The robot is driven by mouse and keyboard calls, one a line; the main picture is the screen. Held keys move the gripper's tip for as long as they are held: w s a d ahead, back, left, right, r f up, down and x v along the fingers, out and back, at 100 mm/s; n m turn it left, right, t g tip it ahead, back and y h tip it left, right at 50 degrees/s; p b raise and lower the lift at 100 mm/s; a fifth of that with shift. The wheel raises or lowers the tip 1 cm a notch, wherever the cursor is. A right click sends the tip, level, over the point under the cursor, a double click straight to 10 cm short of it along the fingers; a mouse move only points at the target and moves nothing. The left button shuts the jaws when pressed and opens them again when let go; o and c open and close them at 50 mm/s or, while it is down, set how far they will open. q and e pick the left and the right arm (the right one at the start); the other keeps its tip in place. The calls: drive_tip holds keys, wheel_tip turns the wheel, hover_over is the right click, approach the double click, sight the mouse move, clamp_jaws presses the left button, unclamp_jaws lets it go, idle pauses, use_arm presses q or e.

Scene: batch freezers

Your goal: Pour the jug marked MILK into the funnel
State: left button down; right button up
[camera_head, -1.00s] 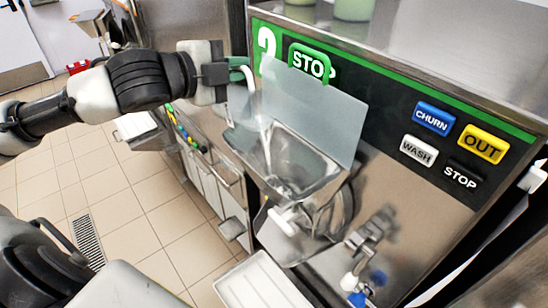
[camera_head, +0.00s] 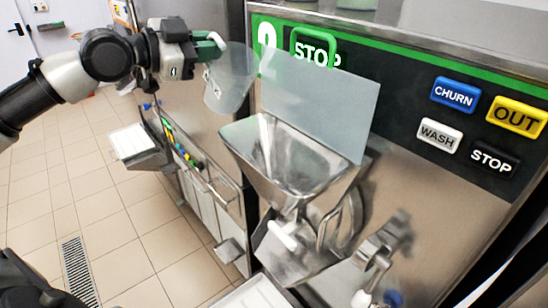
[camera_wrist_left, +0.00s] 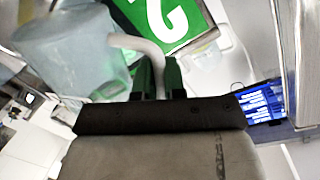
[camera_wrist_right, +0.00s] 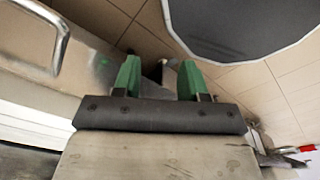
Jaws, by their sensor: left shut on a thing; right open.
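The translucent jug (camera_head: 229,82) hangs beside and above the left edge of the steel funnel (camera_head: 325,172), slightly tilted. It also shows in the left wrist view (camera_wrist_left: 75,55). Its lettering is not readable, and I cannot tell how much is inside. My left gripper (camera_head: 210,46) is shut on the jug's pale handle (camera_wrist_left: 140,45); its fingers show in the left wrist view (camera_wrist_left: 160,80). A pale streak shows inside the funnel; I cannot tell whether it is liquid or a reflection. My right gripper (camera_wrist_right: 159,78) is open and empty, out of the head view.
A translucent panel (camera_head: 325,105) stands behind the funnel. A green STOP sign (camera_head: 314,47) and CHURN (camera_head: 455,94), OUT (camera_head: 516,118), WASH (camera_head: 439,135) and STOP (camera_head: 491,159) buttons are on the machine front. A steel tap (camera_head: 385,240) is at lower right. Tiled floor lies left.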

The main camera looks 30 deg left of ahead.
use_arm(q)
drive_tip(key=w+a+f+n+h+b, duration=0.1)
drive_tip(key=a+f+n+b, duration=0.4)
drive_tip(key=b, duration=0.3)
drive_tip(key=shift+w+a+n+t, duration=0.15)
drive_tip(key=shift+w+n+t, duration=0.2)
drive_tip(key=shift+n, duration=0.25)
